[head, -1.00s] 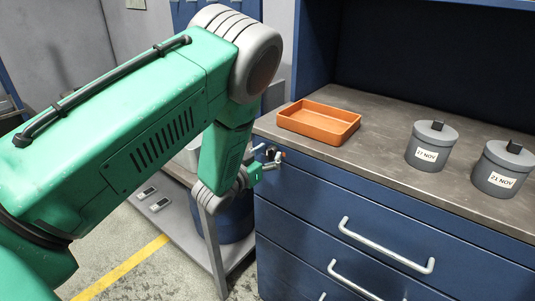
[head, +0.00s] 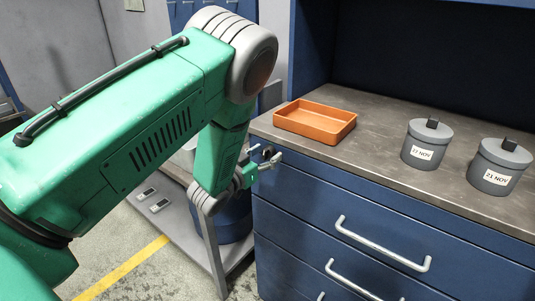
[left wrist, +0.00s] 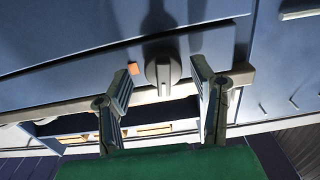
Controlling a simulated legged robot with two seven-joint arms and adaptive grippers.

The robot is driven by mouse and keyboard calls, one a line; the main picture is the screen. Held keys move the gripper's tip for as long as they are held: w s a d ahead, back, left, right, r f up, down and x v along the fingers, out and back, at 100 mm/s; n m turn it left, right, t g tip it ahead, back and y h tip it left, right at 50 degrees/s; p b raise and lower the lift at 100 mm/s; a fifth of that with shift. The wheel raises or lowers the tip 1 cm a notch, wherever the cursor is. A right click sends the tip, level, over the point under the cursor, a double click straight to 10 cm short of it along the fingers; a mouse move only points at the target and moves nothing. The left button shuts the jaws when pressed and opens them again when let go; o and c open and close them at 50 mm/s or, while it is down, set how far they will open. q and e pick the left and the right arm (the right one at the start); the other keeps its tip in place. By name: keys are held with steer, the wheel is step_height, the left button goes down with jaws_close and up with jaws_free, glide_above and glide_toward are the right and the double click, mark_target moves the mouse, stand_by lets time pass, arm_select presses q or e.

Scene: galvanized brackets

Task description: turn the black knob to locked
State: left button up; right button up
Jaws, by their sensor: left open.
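The black knob (left wrist: 163,72) looks dark grey in the left wrist view and sits on the blue front of the drawer cabinet. Its raised grip bar points roughly up and down in that picture. A small orange mark (left wrist: 133,68) is on the panel just left of it. My left gripper (left wrist: 161,80) is open, with one finger on each side of the knob and visible gaps to it. In the head view my left gripper (head: 264,166) is at the cabinet's upper left front corner, largely covering the knob. My right gripper is not in view.
An orange tray (head: 315,137) and two grey lidded canisters (head: 424,158) (head: 496,181) stand on the worktop (head: 385,115). Drawer handles (head: 383,244) stick out from the cabinet front below. A low grey shelf cart (head: 165,212) stands left of the cabinet, beneath my arm.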

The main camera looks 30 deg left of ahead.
arm_select(q)
steer(key=s+a, duration=0.1)
steer(key=s, duration=1)
steer(key=shift+s, duration=0.15)
steer(key=shift+f, duration=0.1)
steer(key=w+p, duration=0.2)
steer(key=w, duration=0.1)
steer(key=w+m+p, duration=0.1)
steer(key=w+p, duration=0.2)
steer(key=w, duration=0.1)
steer(key=w+f+m+p, duration=0.1)
steer(key=w+p, duration=0.2)
steer(key=w, duration=0.1)
steer(key=shift+d, duration=0.15)
steer(key=shift+w, duration=0.5)
